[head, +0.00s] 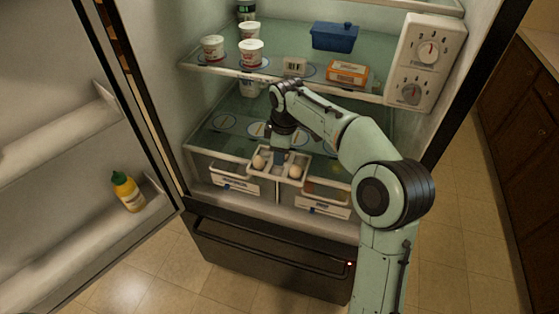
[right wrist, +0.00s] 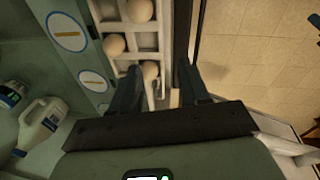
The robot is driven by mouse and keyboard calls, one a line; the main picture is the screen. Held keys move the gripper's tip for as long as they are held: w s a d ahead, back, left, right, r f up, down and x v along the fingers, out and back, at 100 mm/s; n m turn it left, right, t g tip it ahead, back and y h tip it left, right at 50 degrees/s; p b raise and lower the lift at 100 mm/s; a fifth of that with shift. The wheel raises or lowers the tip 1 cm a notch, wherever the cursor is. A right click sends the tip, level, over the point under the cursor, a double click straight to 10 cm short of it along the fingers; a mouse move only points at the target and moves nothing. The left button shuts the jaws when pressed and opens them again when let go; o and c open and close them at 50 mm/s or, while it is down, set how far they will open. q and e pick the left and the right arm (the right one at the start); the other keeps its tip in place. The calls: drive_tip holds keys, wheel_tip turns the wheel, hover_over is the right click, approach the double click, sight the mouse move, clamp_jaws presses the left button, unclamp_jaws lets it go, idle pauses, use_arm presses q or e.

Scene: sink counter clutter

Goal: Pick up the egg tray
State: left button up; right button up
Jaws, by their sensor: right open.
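The egg tray (head: 307,160) is a white compartment tray with pale eggs in it, at the front of the lower glass shelf in the open fridge. In the right wrist view the egg tray (right wrist: 145,28) shows several eggs, one close to a finger. My right gripper (head: 281,157) points down over the middle of the tray and hides part of it. In the right wrist view its two fingers (right wrist: 157,72) are apart, one over the tray and one past its outer edge. I cannot tell whether they touch it. My left gripper is not in view.
The upper shelf (head: 290,80) above the arm holds white cups (head: 251,52), an orange box (head: 347,72) and a blue container (head: 335,37). Drawers (head: 234,178) lie below the tray. The open door (head: 90,150) with a yellow bottle (head: 127,192) is at the left. A white jug (right wrist: 42,122) stands deeper inside.

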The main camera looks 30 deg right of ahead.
approach(276, 176)
wheel_tip(276, 176, down, 2)
drive_tip(key=f, duration=0.3)
drive_tip(key=w+f, duration=0.1)
drive_tip(key=f, duration=0.2)
drive_tip(key=shift+w+d+f, duration=0.1)
drive_tip(key=shift+f, duration=0.1)
clamp_jaws()
drive_tip(key=shift+r, duration=0.1)
